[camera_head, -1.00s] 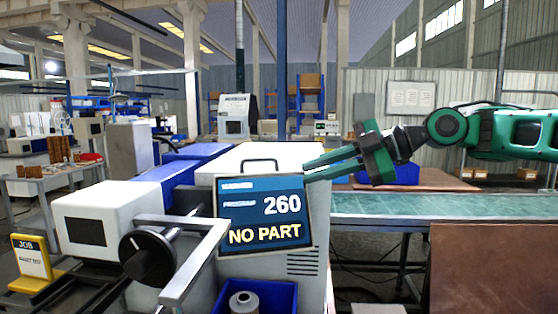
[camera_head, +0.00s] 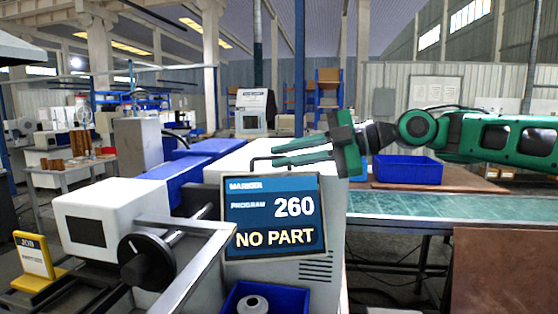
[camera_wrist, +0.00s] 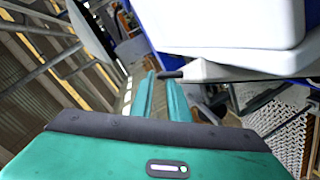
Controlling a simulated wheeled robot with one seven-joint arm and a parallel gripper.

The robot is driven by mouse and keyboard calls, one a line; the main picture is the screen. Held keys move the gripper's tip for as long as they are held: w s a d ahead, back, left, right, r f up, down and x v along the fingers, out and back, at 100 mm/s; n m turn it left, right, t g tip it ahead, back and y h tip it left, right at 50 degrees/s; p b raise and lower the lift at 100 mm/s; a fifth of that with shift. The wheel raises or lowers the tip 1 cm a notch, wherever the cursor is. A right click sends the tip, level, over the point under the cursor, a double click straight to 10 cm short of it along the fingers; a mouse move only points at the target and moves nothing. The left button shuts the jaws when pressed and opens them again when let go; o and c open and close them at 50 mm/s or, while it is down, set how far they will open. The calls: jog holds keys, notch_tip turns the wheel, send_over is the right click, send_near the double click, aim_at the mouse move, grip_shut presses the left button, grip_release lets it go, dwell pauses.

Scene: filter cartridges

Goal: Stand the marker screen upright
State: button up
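The marker screen (camera_head: 275,232) is a dark-framed blue panel reading "260" and "NO PART", in front of the white machine housing (camera_head: 335,215). Its edges slope slightly in the head view; I cannot tell how far it leans back. A black handle (camera_head: 253,166) rises from its top edge. My gripper (camera_head: 274,156) comes in from the right with its two green fingers apart, tips at the handle's height. I cannot tell whether they touch it. In the wrist view the fingers (camera_wrist: 161,75) show a narrow gap, with a dark bar by the tips.
A metal bar frame and black handwheel (camera_head: 146,260) stand left of the screen. A blue bin (camera_head: 262,290) with a cartridge sits below it. A green conveyor (camera_head: 440,208) runs right, with a blue crate (camera_head: 408,170) behind it. A yellow job sign (camera_head: 38,260) stands far left.

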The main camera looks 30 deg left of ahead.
jog(key=shift+x, duration=1.25)
jog(key=shift+c, duration=0.6)
grip_shut()
